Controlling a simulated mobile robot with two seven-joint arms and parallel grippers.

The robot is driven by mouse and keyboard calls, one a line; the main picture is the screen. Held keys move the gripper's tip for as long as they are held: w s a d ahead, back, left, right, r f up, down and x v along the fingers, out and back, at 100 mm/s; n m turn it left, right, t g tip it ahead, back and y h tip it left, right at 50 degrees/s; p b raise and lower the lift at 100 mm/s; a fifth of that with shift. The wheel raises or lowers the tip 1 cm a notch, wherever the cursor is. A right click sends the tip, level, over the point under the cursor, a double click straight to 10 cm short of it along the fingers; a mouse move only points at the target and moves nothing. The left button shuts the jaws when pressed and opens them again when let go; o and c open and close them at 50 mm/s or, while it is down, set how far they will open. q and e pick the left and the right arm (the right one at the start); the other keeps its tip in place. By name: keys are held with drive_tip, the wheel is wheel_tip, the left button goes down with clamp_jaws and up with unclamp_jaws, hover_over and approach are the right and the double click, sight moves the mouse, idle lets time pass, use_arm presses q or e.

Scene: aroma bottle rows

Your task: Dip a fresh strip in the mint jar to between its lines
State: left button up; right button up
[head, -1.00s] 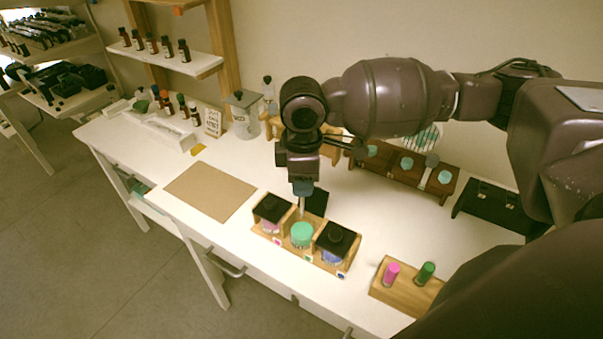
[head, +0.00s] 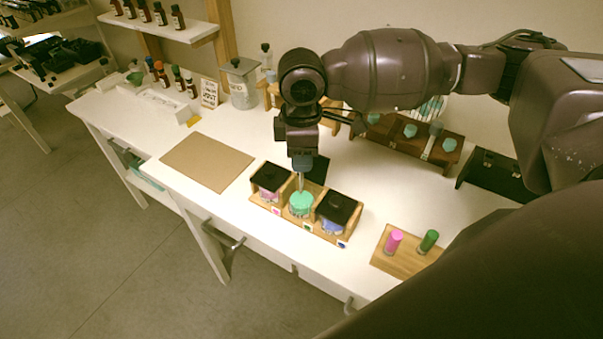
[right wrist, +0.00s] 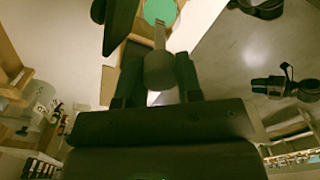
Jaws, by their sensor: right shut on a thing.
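The mint jar (head: 301,207), with teal-green contents, stands uncovered in the middle of a wooden three-place stand (head: 309,235). My right gripper (head: 302,166) is above it, shut on a strip (head: 300,183) by its grey rounded head. The strip points down, its lower end at the jar's mouth; I cannot tell how deep it reaches or see its lines. In the right wrist view the grey head (right wrist: 160,72) sits between the fingers, and the strip runs toward the teal jar top (right wrist: 160,11). My left gripper is not in view.
Black-lidded jars with pink (head: 270,182) and blue (head: 336,212) contents flank the mint jar closely. A brown rack (head: 400,148) is at the back right, a small wooden block (head: 405,258) at the front right. A bare tan mat (head: 207,162) lies left.

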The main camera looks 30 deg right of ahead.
drive_tip(key=shift+f, duration=0.1)
drive_tip(key=shift+f, duration=0.5)
idle(0.6)
drive_tip(key=shift+f, duration=0.85)
idle(0.7)
drive_tip(key=shift+f+p, duration=0.15)
drive_tip(key=shift+p, duration=0.35)
idle(1.1)
idle(0.6)
drive_tip(key=shift+r+p, duration=1.55)
drive_tip(key=shift+p, duration=0.05)
drive_tip(key=shift+r, duration=1.4)
